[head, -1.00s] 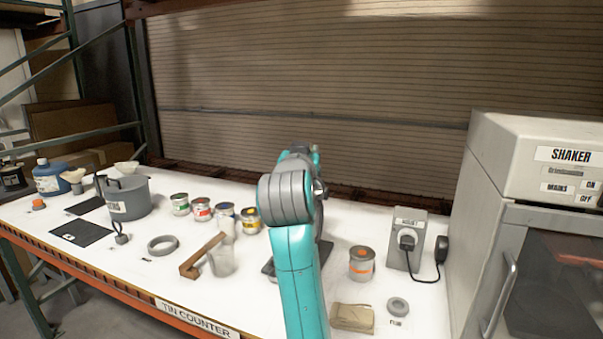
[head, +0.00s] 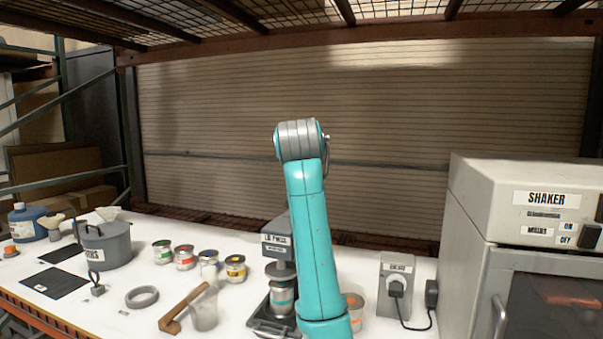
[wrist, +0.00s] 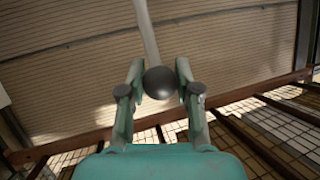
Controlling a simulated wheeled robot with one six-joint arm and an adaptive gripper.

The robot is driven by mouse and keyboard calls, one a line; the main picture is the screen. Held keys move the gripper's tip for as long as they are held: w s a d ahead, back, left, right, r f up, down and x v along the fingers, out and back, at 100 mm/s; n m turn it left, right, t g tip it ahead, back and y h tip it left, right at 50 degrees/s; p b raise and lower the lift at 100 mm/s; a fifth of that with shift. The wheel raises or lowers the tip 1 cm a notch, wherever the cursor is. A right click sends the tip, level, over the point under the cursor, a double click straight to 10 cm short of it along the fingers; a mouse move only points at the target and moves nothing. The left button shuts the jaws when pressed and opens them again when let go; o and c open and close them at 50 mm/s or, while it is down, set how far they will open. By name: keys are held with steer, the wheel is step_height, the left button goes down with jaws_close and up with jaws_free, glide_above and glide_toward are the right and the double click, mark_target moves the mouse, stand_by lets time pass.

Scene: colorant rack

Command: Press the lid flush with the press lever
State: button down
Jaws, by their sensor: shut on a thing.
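The lid press (head: 277,243) stands on the counter just left of my arm, with its label facing me. A tin (head: 282,298) stands upright on its base, under the round press plate (head: 281,272). I cannot tell whether the plate touches the lid or how the lid sits. The press lever shows in the wrist view as a pale rod (wrist: 147,35) with a dark ball knob (wrist: 160,82). My gripper (wrist: 160,84) is shut on this knob, one finger on each side. In the head view my arm hides the gripper and lever.
An orange-marked tin (head: 355,308) is partly hidden by my arm. A grey socket box (head: 397,288) and the shaker (head: 530,230) are at right.

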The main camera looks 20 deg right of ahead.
steer(key=shift+d+r, duration=0.1)
stand_by(0.3)
steer(key=c, duration=0.8)
jaws_free()
steer(key=shift+w, duration=0.15)
steer(key=v, duration=1.2)
